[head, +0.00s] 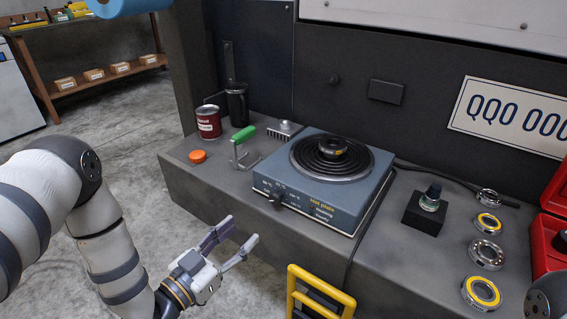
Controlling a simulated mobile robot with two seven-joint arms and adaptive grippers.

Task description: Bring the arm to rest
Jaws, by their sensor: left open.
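My left gripper (238,238) is open and empty. It is in front of the bench's front face, below and left of the hot plate, with its fingers apart and touching nothing that I can see. My left arm comes in from the left edge, grey and white with dark bands. My right gripper is not in view.
The dark bench (215,195) carries a blue hot plate (310,198) with a ring on its coil, a red can (208,122), a green-handled clamp (243,136) and several bearings (486,254). A yellow handle frame (321,292) stands close right of my gripper. A red box (549,240) is at right.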

